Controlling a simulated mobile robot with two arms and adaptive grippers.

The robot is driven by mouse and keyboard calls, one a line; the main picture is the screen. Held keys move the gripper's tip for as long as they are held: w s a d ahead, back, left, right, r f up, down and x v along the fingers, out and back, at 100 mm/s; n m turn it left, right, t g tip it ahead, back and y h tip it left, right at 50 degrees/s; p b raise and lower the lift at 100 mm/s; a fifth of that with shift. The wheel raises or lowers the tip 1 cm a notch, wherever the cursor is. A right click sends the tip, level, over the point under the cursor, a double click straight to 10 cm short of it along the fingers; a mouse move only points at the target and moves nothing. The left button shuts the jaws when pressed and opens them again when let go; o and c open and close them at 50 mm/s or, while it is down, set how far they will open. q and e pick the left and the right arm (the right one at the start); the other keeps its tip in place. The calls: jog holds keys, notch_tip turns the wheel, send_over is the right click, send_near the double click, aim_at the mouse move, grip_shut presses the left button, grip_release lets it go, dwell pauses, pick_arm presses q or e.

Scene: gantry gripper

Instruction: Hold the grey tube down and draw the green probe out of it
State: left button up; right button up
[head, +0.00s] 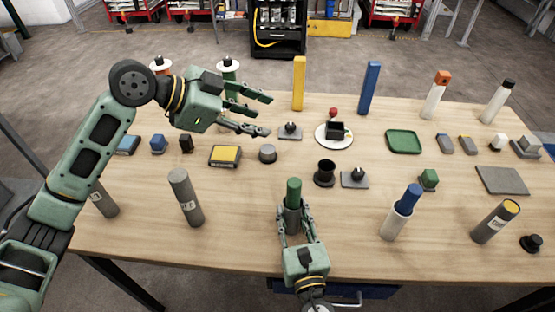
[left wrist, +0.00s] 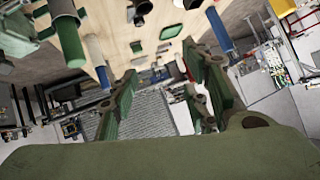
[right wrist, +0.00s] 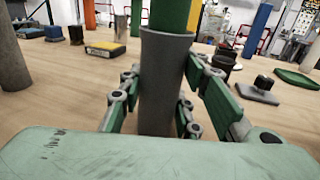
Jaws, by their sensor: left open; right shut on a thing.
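The grey tube (head: 292,220) stands upright near the table's front edge, with the green probe (head: 293,190) sticking out of its top. In the right wrist view the tube (right wrist: 165,85) fills the middle, and the probe (right wrist: 168,14) rises from its mouth, cut off by the top edge. My right gripper (head: 295,213) is shut on the tube, one finger on each side. My left gripper (head: 258,110) is open and empty, above the back left of the table, behind and left of the tube and apart from the probe. The probe's lower part is hidden inside the tube.
A grey cylinder (head: 186,198) stands to the left and a white tube with a blue probe (head: 401,215) to the right. A black cup (head: 325,172) and a round grey knob (head: 268,153) stand behind. Yellow (head: 299,84) and blue (head: 369,88) posts rise at the back.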

pick_arm(q)
jog(key=w+r+m+t, duration=0.1)
jog(key=w+r+t, duration=0.3)
jog(key=r, duration=0.3)
jog(key=w+a+r+m+t+h, duration=0.1)
jog(key=w+r+t, duration=0.3)
jog(key=r, duration=0.3)
jog(key=w+r+t, duration=0.4)
jog(key=r, duration=0.2)
jog(key=s+d+r+m+g+h, duration=0.7)
jog(key=s+r+m+h, duration=0.45)
jog(key=m, duration=0.55)
jog(key=s+d+f+m+g+y, duration=0.1)
jog(key=s+d+f+m+g, duration=0.2)
jog(key=s+d+m+g, duration=0.25)
jog(key=s+d+f+m+g, duration=0.2)
jog(key=s+m+g, duration=0.3)
jog(key=m+g, duration=0.3)
jog(key=m+t+y, duration=0.3)
jog(key=m+y, duration=0.4)
jog(key=y, duration=1)
send_near(290, 180)
jog(key=f, duration=0.1)
jog(key=x, duration=1.1)
jog(key=shift+s+d+f, duration=0.1)
jog(key=shift+d+f, duration=0.2)
